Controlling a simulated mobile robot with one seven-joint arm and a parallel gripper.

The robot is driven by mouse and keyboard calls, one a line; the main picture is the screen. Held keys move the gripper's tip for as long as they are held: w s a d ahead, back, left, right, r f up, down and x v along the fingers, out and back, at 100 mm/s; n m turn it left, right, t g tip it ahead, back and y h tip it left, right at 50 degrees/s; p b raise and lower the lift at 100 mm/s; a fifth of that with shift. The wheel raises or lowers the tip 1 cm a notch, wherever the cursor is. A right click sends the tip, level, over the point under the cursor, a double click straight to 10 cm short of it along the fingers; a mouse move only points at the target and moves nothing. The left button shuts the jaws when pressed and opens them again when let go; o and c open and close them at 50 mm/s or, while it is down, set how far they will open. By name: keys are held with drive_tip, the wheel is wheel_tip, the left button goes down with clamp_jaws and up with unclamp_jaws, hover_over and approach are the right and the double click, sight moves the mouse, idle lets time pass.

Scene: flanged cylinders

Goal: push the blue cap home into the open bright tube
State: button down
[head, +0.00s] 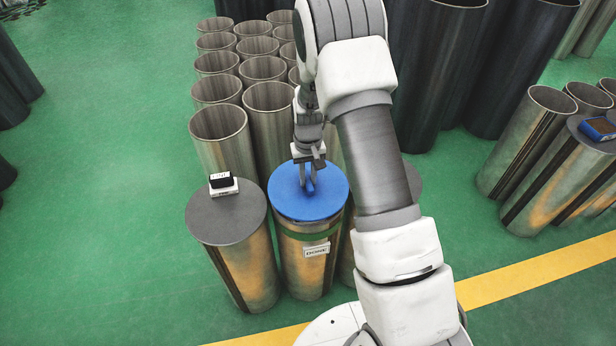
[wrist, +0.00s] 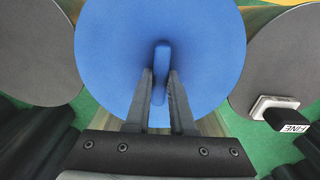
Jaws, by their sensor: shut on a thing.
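The blue cap (head: 287,197) is a flat disc with an upright grip fin. It lies over the mouth of a bright metal tube (head: 300,275) in the front row and covers it. The tube has a green band and a tag reading "DONE" (head: 317,250). My gripper (head: 308,184) reaches down from above, its fingers shut on the fin. In the wrist view, the cap (wrist: 205,60) fills the middle, with the fin (wrist: 161,58) between my gripper's fingertips (wrist: 160,76). The tube mouth is hidden, so I cannot tell how deep the cap sits.
A grey-capped tube (head: 227,222) stands close on the left, bearing a small white-and-black block (head: 222,184). Another grey cap (head: 411,180) is partly behind my arm. Open bright tubes (head: 217,122) stand behind. Dark tubes (head: 440,70) are at the back right. Green floor is free at left.

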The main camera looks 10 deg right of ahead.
drive_tip(key=shift+f+b, duration=0.95)
drive_tip(key=shift+f, duration=0.45)
drive_tip(key=c, duration=0.7)
unclamp_jaws()
drive_tip(key=shift+r+p, duration=2.3)
drive_tip(key=shift+r, duration=1.2)
